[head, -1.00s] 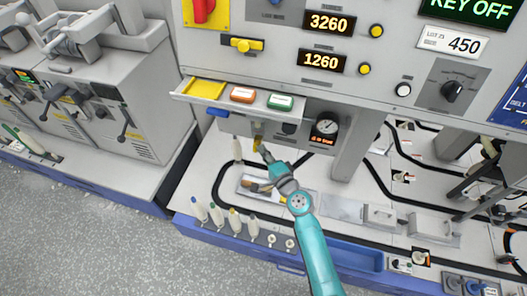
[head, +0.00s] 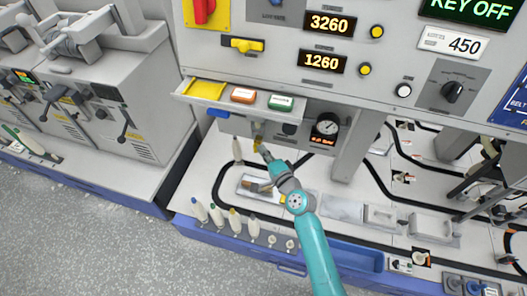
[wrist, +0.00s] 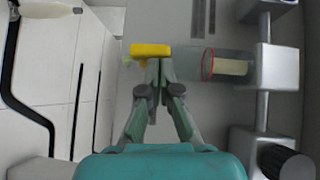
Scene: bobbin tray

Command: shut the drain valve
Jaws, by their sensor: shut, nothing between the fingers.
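A small yellow handle, which appears to be the drain valve's (wrist: 150,50), lies crosswise in the wrist view. It also shows as a yellow bit under the panel in the head view (head: 257,143). My gripper (wrist: 160,64) is shut and empty. Its fingertips are right at the handle's lower edge, near its right end; I cannot tell whether they touch. In the head view my gripper (head: 264,152) points up and left under the panel. A clear cylinder with a red ring (wrist: 208,64) is just right of the handle. The valve body is mostly hidden.
A round gauge (head: 327,127) with a small orange readout is right of the valve. A shelf with a yellow tray (head: 204,89) and orange and green buttons juts out above. Bobbins (head: 216,213) stand along the front edge. Black hose runs over the white deck.

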